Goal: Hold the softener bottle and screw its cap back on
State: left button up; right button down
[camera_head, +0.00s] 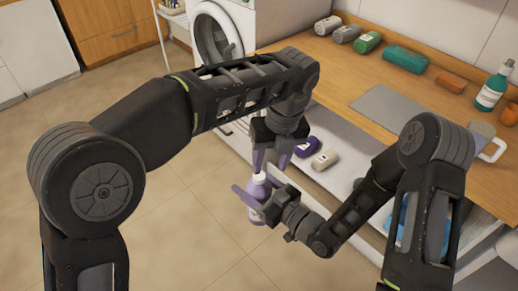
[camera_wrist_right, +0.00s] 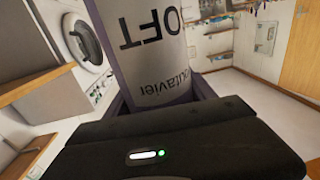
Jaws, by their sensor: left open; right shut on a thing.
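The white piece at the bottle's top is too small to tell as cap or bare neck. No separate cap can be made out.
The wooden counter (camera_head: 340,75) holds a grey mat (camera_head: 390,108), several bottles and a pitcher. A washing machine (camera_head: 215,35) stands behind. Open floor lies at left.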

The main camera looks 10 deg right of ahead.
pick_arm(q)
jog(key=n, duration=0.5)
jog(key=a+r+n, duration=0.1)
jog(key=n, duration=0.4)
jog(key=w+n, duration=0.1)
jog(key=n, duration=0.4)
jog(key=shift+w+a+r, duration=0.1)
jog(key=shift+a+r, duration=0.25)
jog(key=n, duration=0.3)
jog(key=shift+w+a+r+h, duration=0.1)
jog(key=shift+w+a+h, duration=0.1)
jog(key=shift+a+h, duration=0.1)
jog(key=n, duration=0.6)
jog(key=shift+w+a+r, duration=0.1)
jog(key=shift+w+a, duration=0.3)
jog(key=n, duration=0.2)
jog(key=shift+n+g+h, duration=0.3)
jog(key=shift+n, duration=0.1)
jog(key=n, duration=0.3)
jog(key=shift+s+d, duration=0.1)
jog(key=shift+d, duration=0.2)
jog(key=shift+n, duration=1.3)
